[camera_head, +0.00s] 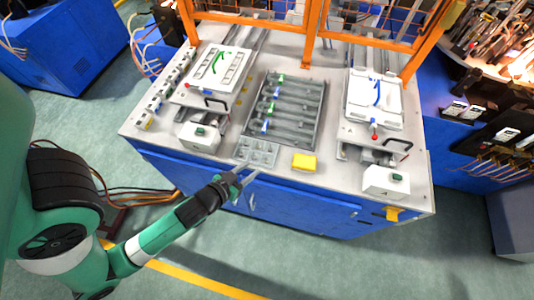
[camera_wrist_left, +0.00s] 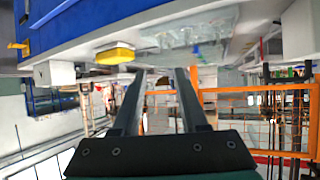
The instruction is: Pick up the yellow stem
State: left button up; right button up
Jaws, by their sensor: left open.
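I cannot pick out a clear yellow stem in either view. A dark tray (camera_head: 312,128) in the middle of the bench holds several long grey pieces with green and blue ends. My left gripper (camera_head: 253,171) is open and empty at the bench's front edge, by a small grey plate (camera_head: 257,152) and left of the yellow block. Its two fingers (camera_wrist_left: 160,72) are apart in the left wrist view. My right gripper is out of view.
A left fixture (camera_head: 217,68) holds a green piece, and a right fixture (camera_head: 374,98) holds a blue one. White button boxes (camera_head: 386,181) stand near the front. An orange guard frame (camera_head: 308,36) closes the back. Small parts line the bench's left edge.

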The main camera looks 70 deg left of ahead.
aim_at(267, 159)
pick_arm(q)
jog(key=x, duration=0.6)
jog(key=shift+w+a, duration=0.1)
jog(key=shift+w, duration=0.05)
jog(key=shift+b+x, duration=0.4)
jog(key=shift+x, duration=2.35)
jog(key=shift+s+f, duration=0.2)
jog(key=shift+c, duration=0.3)
grip_shut()
